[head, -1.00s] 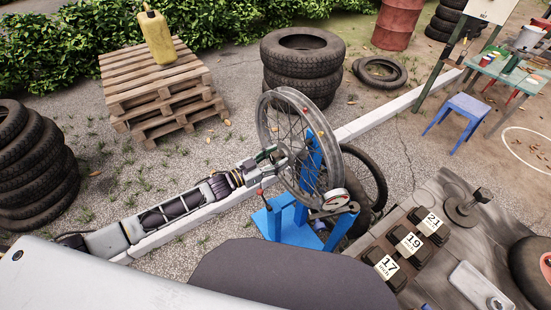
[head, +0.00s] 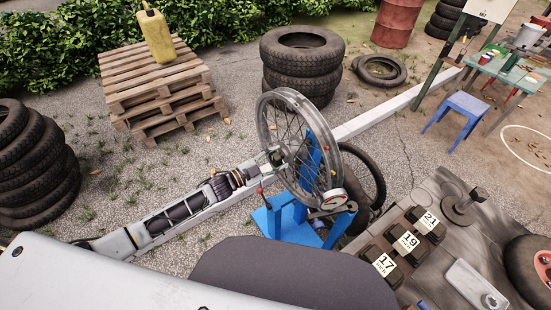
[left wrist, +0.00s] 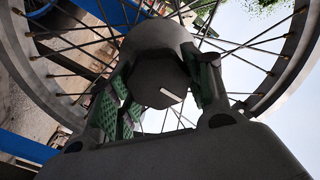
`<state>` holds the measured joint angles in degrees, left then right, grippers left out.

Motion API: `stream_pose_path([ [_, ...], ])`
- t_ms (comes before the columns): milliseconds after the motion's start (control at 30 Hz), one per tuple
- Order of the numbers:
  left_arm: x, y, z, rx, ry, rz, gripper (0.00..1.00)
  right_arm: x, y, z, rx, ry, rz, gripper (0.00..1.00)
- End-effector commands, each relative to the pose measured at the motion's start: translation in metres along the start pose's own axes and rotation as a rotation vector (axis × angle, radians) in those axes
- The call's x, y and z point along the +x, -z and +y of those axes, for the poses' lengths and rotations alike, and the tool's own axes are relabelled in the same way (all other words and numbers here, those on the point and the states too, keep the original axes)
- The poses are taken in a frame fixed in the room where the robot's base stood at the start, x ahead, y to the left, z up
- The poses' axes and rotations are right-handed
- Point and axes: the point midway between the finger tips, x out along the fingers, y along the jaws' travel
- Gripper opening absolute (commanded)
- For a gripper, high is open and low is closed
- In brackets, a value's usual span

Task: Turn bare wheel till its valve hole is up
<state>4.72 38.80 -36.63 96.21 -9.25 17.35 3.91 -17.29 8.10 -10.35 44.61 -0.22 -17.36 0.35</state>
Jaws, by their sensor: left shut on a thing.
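The bare wheel (head: 262,122), a grey spoked rim, stands upright in a blue stand (head: 293,222). My left gripper (head: 274,156) reaches its hub from the left. In the left wrist view the fingers (left wrist: 160,92) are shut on the dark hub (left wrist: 158,78), one on each side. The spokes and part of the rim (left wrist: 30,55) show behind it. I cannot make out the valve hole in either view. My right gripper is not in view.
A black tyre (head: 377,178) stands behind the stand. A bench (head: 455,252) with blocks marked 17, 19 and 21 is at lower right. Stacked tyres (head: 303,70) and a pallet (head: 160,92) stand farther back.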

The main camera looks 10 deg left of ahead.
Motion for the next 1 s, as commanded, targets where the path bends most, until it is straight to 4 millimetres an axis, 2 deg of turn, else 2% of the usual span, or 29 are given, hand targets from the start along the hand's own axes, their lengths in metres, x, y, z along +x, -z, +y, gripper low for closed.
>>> stream_pose_path([
  [433,0.0001,0.0003,0.0005,0.019,0.0,0.001,0.07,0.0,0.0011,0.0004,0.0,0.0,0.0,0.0],
  [467,0.0001,0.0003,0.0005,0.019,0.0,0.001,0.51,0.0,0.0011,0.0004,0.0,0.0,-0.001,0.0],
  [600,0.0001,0.0003,0.0004,0.018,0.0,0.001,0.69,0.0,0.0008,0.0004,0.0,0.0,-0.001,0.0],
  [633,0.0,0.0003,0.0004,0.018,0.0,0.001,0.72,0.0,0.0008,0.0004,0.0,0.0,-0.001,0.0],
  [1000,-0.0005,0.0,0.0002,0.018,0.0,0.0,0.72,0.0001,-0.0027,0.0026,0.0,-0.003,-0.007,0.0],
])
